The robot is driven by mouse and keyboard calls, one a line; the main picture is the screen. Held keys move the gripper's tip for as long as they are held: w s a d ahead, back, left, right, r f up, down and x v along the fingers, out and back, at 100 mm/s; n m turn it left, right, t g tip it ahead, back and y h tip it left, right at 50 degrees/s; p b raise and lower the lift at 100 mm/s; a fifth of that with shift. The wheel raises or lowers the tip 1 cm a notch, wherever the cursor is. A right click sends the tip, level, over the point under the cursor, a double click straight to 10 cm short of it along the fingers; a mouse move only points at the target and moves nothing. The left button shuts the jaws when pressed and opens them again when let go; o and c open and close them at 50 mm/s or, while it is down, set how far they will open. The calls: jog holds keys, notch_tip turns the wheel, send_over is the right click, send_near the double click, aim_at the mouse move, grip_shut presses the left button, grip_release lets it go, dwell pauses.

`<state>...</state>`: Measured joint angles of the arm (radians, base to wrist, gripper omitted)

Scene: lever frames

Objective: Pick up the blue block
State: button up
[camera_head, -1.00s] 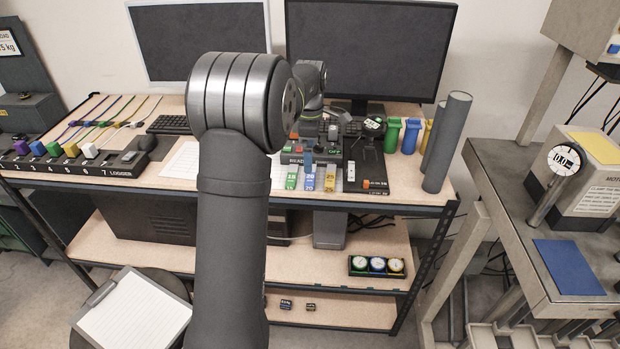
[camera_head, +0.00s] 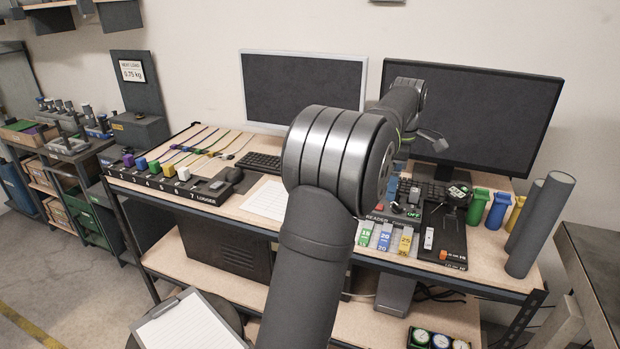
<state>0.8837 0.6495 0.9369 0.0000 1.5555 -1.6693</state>
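A small blue block (camera_head: 141,164) sits in a row of coloured blocks on the black logger strip (camera_head: 200,196), at the left of the bench. My gripper (camera_head: 431,142) seems to be the small grey part beyond my forearm, in front of the right monitor, far to the right of that block. Its fingers are too small and partly hidden to tell whether they are open or shut. A patch of blue (camera_head: 399,152) shows beside my arm below the wrist; I cannot tell what it belongs to.
Two monitors (camera_head: 305,90) stand at the back. A reader (camera_head: 400,213) with coloured tags, several coloured bins (camera_head: 497,209) and grey cylinders (camera_head: 540,225) are at the right. Coloured cables (camera_head: 205,142) lie behind the logger. A clipboard (camera_head: 190,325) is at the lower front.

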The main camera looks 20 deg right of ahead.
jog(key=shift+c, duration=0.4)
jog(key=c, duration=1)
jog(key=m+t+h, duration=0.3)
jog(key=m, duration=1.5)
send_near(384, 241)
jog(key=x, duration=0.2)
jog(key=shift+s+f, duration=0.2)
jog(key=shift+f, duration=0.2)
jog(key=shift+w+x, duration=0.15)
jog(key=shift+x, duration=1.3)
jog(key=shift+w+x, duration=0.15)
jog(key=shift+x, duration=1.3)
